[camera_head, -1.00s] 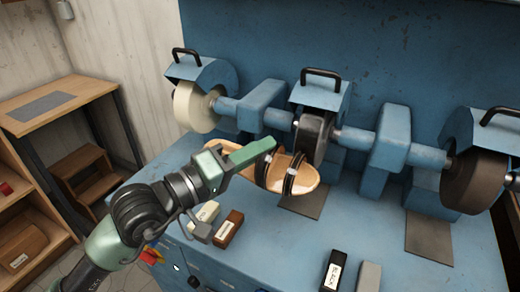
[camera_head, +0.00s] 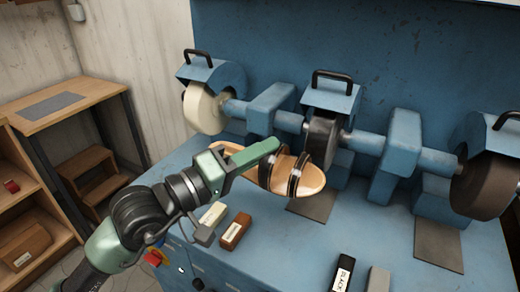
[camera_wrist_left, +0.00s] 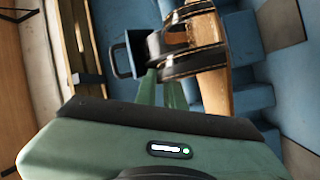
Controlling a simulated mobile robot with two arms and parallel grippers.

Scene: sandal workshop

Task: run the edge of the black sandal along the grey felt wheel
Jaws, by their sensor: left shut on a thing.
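The sandal (camera_head: 311,181) has a tan footbed and dark straps. My left gripper (camera_head: 272,148) is shut on it, with the fingers at the straps. The straps also show in the left wrist view (camera_wrist_left: 190,45), above the green gripper body. The middle wheel (camera_head: 322,136), dark grey, sits under a blue hood just behind the sandal. The sandal lies in front of and below this wheel, tilted, toe end to the right. I cannot tell whether its edge touches the wheel. My right gripper is not in view.
A cream wheel (camera_head: 203,108) is to the left and a dark brown wheel (camera_head: 486,185) to the right. A brown block (camera_head: 235,231), a cream block (camera_head: 213,215), a black block (camera_head: 343,272) and a grey block (camera_head: 378,280) lie on the blue bench. The bench between them is clear.

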